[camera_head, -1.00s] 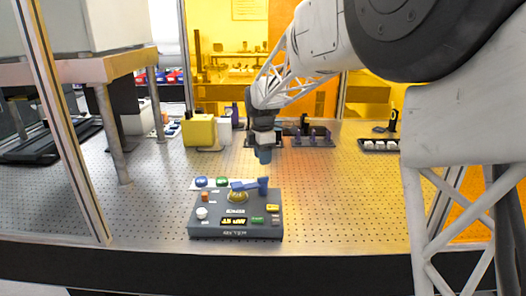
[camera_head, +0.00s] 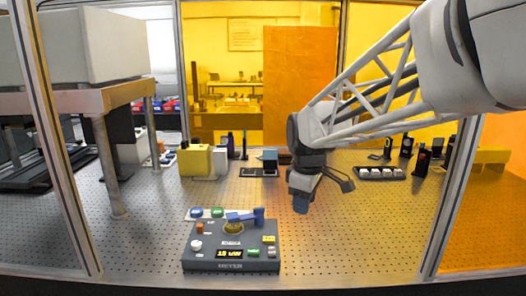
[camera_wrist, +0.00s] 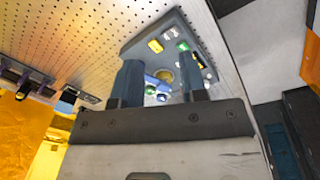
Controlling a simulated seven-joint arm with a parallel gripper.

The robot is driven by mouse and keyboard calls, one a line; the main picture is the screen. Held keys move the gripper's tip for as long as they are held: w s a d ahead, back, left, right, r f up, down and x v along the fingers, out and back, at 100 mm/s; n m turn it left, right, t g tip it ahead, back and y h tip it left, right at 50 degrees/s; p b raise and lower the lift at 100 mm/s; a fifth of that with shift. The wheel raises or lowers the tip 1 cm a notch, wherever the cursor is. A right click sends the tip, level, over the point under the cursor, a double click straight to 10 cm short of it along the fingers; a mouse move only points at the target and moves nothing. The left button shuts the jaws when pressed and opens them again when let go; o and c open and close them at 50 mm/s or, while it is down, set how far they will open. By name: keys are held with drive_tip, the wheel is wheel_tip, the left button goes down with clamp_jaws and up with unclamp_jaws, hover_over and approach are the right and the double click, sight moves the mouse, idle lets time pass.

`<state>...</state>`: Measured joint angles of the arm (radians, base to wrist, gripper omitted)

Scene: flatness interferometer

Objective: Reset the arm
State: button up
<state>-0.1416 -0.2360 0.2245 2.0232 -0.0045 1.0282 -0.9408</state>
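My gripper (camera_head: 301,204) hangs above the perforated table, tilted, to the right of and behind the grey control box (camera_head: 205,264). In the wrist view my gripper (camera_wrist: 160,68) shows two blue-grey fingers apart with nothing between them. The control box (camera_wrist: 140,46) appears beyond the fingertips, clear of them. It carries a yellow dial (camera_head: 232,228) with a blue lever (camera_head: 245,216) across it, coloured buttons and a lit yellow display (camera_head: 230,253).
A yellow block (camera_head: 194,160) stands at the back left. A blue-grey cube (camera_head: 270,159) and a dark tray of pale pieces (camera_head: 381,173) are further right. Several small dark devices stand at the back right. Frame posts flank the table. The front right is clear.

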drive_tip(key=s+d+f+m, duration=0.1)
drive_tip(key=s+m, duration=0.3)
drive_tip(key=s, duration=0.5)
drive_tip(key=s+d+f+m+t, duration=0.1)
drive_tip(key=s+d+m, duration=0.3)
drive_tip(key=s, duration=0.5)
drive_tip(key=s+d+f+m, duration=0.3)
drive_tip(key=s+m, duration=0.1)
drive_tip(key=s, duration=0.5)
drive_tip(key=shift+d+f+m, duration=0.2)
drive_tip(key=shift+m, duration=0.1)
